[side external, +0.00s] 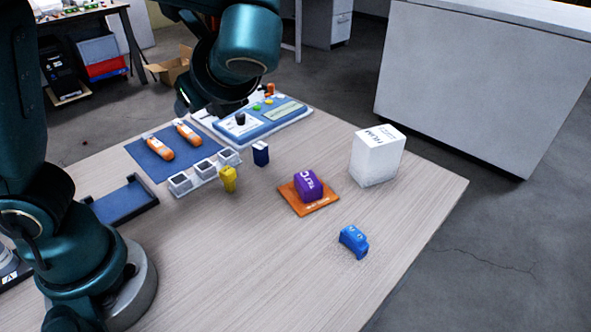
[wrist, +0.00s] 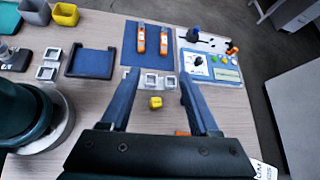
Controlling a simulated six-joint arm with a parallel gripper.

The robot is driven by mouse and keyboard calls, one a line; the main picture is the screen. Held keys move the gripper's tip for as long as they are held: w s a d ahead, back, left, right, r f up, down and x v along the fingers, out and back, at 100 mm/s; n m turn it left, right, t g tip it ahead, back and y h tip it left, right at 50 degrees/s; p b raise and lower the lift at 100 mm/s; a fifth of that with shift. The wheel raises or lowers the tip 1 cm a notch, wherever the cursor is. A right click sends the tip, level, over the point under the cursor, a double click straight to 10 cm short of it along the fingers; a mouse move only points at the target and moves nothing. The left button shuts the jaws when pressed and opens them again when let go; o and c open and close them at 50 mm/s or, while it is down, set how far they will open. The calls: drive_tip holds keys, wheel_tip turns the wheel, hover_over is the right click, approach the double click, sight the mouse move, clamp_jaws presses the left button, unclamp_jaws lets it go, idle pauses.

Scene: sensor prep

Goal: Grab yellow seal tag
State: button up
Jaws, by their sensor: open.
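The yellow seal tag (side external: 228,179) stands on the wooden table, just in front of a white strip with three square sockets (side external: 205,172). In the wrist view the yellow seal tag (wrist: 155,102) appears between the two fingers of my gripper (wrist: 158,76), a little below the line of the fingertips. My gripper is open and nothing is held in it. The height of the fingers over the tag cannot be told from the wrist view. In the side view my fingers cannot be made out behind the dark wrist.
A dark blue block (side external: 261,154) stands right of the tag. A purple block (side external: 308,187) sits on an orange mat (side external: 322,208). A white box (side external: 377,155) and a blue piece (side external: 354,241) are farther right. A blue mat (side external: 150,152) and control panel (side external: 262,122) lie behind.

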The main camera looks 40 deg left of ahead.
sight(230, 183)
drive_tip(key=f+m, duration=0.1)
drive_tip(key=f, duration=0.5)
drive_tip(key=w+d+f+m+y, duration=0.1)
drive_tip(key=f, duration=0.5)
drive_tip(key=w+f+m+t+y, duration=0.1)
drive_tip(key=f, duration=0.5)
drive_tip(key=shift+w+d, duration=0.15)
drive_tip(key=shift+w, duration=0.05)
drive_tip(key=shift+f, duration=0.3)
drive_tip(key=shift+w+a+f, duration=0.15)
drive_tip(key=shift+a, duration=0.2)
drive_tip(key=shift+x, duration=2.1)
clamp_jaws()
